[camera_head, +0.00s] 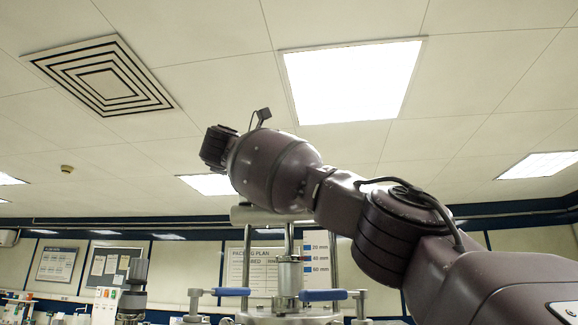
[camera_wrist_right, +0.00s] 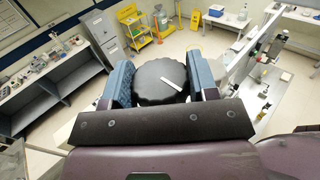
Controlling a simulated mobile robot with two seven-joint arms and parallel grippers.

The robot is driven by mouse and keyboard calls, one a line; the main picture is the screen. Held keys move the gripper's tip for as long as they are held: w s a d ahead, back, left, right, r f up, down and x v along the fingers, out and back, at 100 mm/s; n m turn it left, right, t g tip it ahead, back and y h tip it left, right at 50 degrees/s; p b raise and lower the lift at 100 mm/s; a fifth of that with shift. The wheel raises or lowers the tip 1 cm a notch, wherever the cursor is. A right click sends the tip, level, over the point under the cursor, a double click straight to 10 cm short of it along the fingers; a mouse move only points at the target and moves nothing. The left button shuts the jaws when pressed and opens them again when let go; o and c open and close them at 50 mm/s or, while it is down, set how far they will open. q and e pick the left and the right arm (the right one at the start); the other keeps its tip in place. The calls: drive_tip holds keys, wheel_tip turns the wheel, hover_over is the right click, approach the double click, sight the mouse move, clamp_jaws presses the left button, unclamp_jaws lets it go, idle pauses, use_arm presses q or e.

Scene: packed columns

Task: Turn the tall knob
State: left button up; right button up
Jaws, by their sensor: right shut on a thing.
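The tall knob, black with a scalloped rim and a white pointer line, shows in the right wrist view (camera_wrist_right: 152,88). The pointer line slants across its top, toward the right side. My right gripper (camera_wrist_right: 165,70) has one blue-grey padded finger on each side of the knob and is shut on it. In the head view my right arm reaches in from the right, over a metal column with blue-handled bars (camera_head: 290,275). My left gripper is not in view.
In the wrist view, a bench with small items (camera_wrist_right: 45,85) stands at left, beside a grey cabinet (camera_wrist_right: 105,35). A yellow cart (camera_wrist_right: 135,25) stands behind on open floor. In the head view, a packing plan board (camera_head: 252,268) hangs behind the column.

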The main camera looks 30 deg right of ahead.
drive_tip(key=shift+g, duration=0.3)
drive_tip(key=o, duration=0.9)
drive_tip(key=shift+a, duration=0.1)
drive_tip(key=a, duration=0.3)
drive_tip(key=s+a+b, duration=0.1)
drive_tip(key=a, duration=0.6)
drive_tip(key=shift+s+a+b, duration=0.3)
drive_tip(key=shift+b, duration=0.05)
